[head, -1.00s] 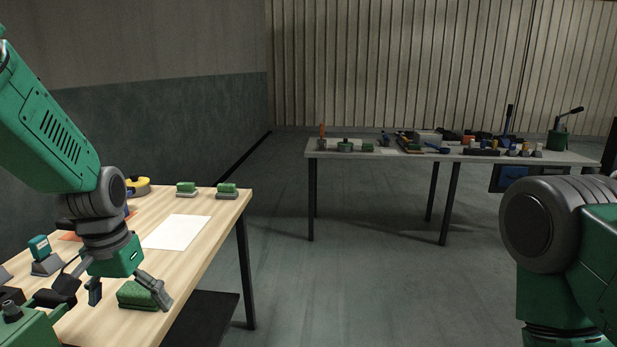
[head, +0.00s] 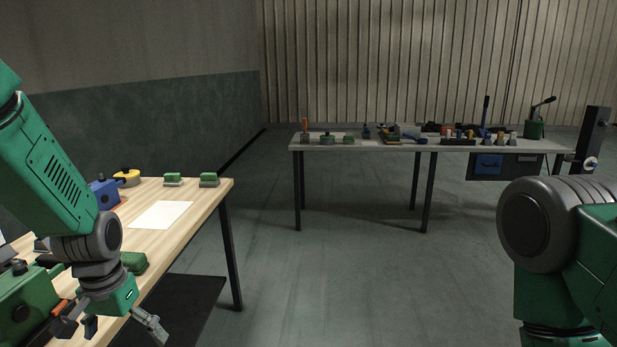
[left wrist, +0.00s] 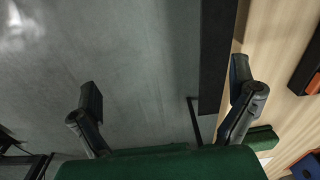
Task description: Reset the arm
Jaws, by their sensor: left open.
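My left gripper (head: 118,325) hangs at the lower left in the head view, fingers pointing down and spread apart, with nothing between them. It is beside the near edge of the wooden table (head: 195,205). In the left wrist view, the two dark fingers of the left gripper (left wrist: 165,100) are wide apart over grey floor, and the right finger overlaps the table edge. A green block (head: 133,262) lies on the table behind the gripper. My right arm shows at the right of the head view, but its gripper is out of frame.
The wooden table holds a white sheet (head: 160,215), two green-topped blocks (head: 173,178) (head: 208,179), a yellow round item (head: 126,176) and a blue item (head: 105,193). A green box (head: 25,300) is at lower left. A cluttered grey table (head: 345,145) stands farther back. The floor between is clear.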

